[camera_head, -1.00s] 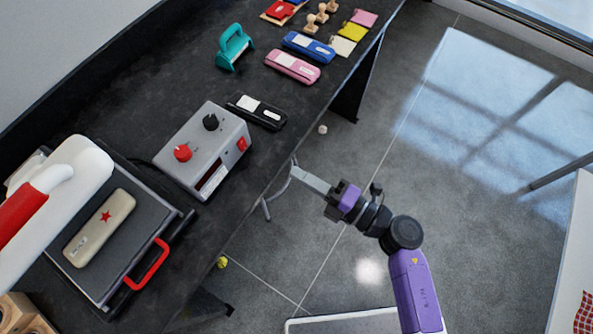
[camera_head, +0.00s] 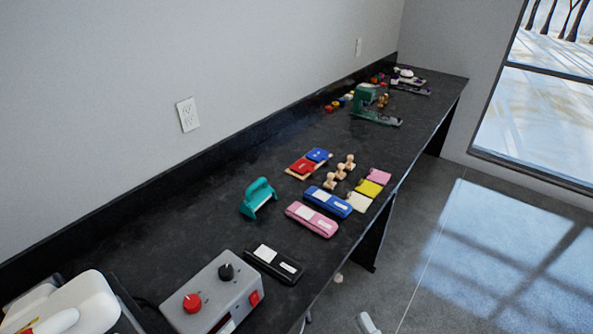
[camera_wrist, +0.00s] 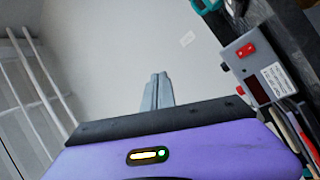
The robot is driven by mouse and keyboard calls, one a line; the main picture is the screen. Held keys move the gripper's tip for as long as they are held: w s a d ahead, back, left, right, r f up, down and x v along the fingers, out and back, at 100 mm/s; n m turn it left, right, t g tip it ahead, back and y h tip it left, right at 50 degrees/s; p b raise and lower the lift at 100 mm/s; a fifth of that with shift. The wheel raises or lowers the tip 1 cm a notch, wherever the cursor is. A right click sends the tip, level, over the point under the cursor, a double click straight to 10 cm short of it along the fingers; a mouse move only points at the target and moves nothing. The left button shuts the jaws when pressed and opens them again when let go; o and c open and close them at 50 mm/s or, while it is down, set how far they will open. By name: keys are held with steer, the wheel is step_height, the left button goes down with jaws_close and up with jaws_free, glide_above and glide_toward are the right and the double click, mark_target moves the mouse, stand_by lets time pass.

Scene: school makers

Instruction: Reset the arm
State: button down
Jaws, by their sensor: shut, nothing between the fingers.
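My gripper (camera_wrist: 157,92) shows in the wrist view, with its two grey fingers together and nothing between them. It points at a plain pale wall, clear of any object. In the head view only a small light grey piece at the bottom edge, probably the tip of my gripper (camera_head: 367,323), shows beside the front edge of the black table. The rest of my arm is out of the head view.
The long black table (camera_head: 215,215) runs along the wall. A grey control box (camera_head: 215,292) with knobs stands near its front edge; it also shows at right in the wrist view (camera_wrist: 262,72). Black (camera_head: 273,264) and pink (camera_head: 312,219) staplers lie beyond. Floor right is open.

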steer(key=s+d+m+g+h, duration=0.2)
steer(key=s+d+m+h, duration=0.2)
steer(key=s+m, duration=0.4)
steer(key=s+d+r+m+g+h, duration=0.1)
steer(key=s+d+m+h, duration=0.3)
steer(key=s+m, duration=0.4)
steer(key=s+g+h, duration=0.1)
steer(key=s, duration=0.6)
steer(key=shift+s+r+m, duration=0.25)
steer(key=shift+s+m, duration=0.05)
steer(key=shift+m, duration=0.1)
